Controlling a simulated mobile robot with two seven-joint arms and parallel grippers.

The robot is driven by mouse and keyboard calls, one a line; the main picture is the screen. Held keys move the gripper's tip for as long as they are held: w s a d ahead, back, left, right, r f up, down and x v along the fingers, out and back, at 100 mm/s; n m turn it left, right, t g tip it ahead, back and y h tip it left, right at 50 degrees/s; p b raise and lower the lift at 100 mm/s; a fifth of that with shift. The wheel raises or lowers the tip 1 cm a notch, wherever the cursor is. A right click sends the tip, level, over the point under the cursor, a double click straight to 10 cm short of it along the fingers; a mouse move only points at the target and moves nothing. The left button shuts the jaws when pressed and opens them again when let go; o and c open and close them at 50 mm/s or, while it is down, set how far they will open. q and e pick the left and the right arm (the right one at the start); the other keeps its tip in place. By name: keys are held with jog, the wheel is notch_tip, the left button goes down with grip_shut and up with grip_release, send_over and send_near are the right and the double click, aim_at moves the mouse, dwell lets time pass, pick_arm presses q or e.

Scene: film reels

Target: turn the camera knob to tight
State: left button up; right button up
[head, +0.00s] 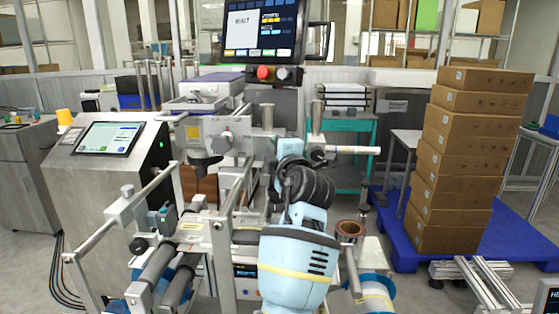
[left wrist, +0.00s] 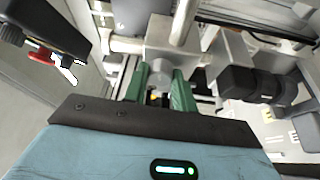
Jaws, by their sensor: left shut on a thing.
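My left gripper (left wrist: 160,90) shows in the left wrist view, with its two green fingers closed on a small grey round knob (left wrist: 160,72). The knob sits on a pale metal block (left wrist: 170,38) on a bar. In the head view my light blue left arm comes up from the bottom middle, and its gripper (head: 277,170) reaches into the machine frame right of the centre. The wrist hides the fingertips and the gripped knob there. I cannot read the knob's tight or loose marking. My right gripper is not in view.
A black cylindrical part (left wrist: 258,85) is close to the right of the fingers. A screen (head: 262,32) stands above the machine, and a tilted touch panel (head: 108,138) is at left. Rollers and bars crowd the front left. Stacked boxes (head: 470,150) stand on a blue pallet (head: 515,232) at right.

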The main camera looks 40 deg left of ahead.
pick_arm(q)
jog(key=m+t+b, duration=0.1)
jog(key=m, duration=0.3)
jog(key=m+t+y+b, duration=0.1)
jog(key=m+t+b, duration=0.1)
jog(key=m, duration=0.1)
jog(key=shift+s+a+m+b, duration=0.1)
jog(key=shift+m+b, duration=0.2)
jog(key=shift+m, duration=0.1)
dwell(0.3)
jog(key=o, duration=1)
jog(key=shift+f, duration=0.1)
